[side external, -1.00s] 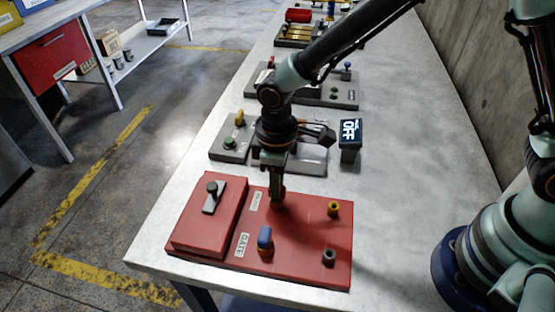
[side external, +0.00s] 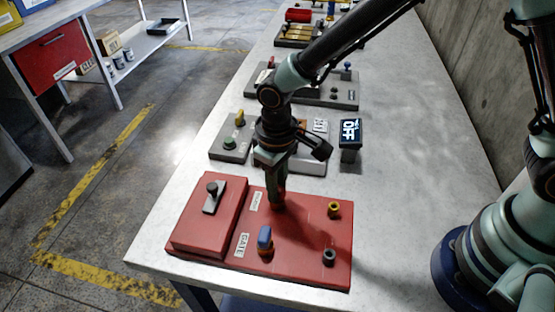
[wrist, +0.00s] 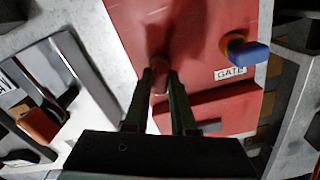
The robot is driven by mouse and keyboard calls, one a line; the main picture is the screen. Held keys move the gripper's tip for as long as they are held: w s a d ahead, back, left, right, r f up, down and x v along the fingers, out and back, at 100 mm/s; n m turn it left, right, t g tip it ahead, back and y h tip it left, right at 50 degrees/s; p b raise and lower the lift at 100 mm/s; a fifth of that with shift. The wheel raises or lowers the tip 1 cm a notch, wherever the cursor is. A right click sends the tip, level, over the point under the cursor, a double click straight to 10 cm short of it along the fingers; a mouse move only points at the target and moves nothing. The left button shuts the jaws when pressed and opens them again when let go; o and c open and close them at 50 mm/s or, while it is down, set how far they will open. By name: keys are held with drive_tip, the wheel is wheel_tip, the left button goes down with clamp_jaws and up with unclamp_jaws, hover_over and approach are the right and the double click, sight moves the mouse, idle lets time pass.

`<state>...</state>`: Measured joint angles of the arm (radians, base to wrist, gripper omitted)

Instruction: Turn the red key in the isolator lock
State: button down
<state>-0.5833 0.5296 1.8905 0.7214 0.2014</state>
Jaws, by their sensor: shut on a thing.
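The red isolator panel (side external: 300,240) lies on the near end of the bench. My gripper (side external: 278,203) points down at its upper middle, shut on the red key. In the wrist view my two dark fingers (wrist: 161,82) come together on the key (wrist: 159,78), a small red piece against the red panel (wrist: 130,22). The key and its lock are mostly hidden by the fingers, so the key's angle is hard to tell.
A blue knob (side external: 265,238) stands beside the GATE label (side external: 242,245); it also shows in the wrist view (wrist: 248,52). A yellow post (side external: 334,209), a dark post (side external: 329,257) and a black lever (side external: 212,197) share the panel.

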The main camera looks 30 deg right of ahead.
drive_tip(key=m, duration=0.4)
drive_tip(key=shift+m, duration=0.3)
drive_tip(key=shift+m, duration=2.3)
drive_tip(key=shift+m, duration=2)
drive_tip(key=shift+f, duration=0.15)
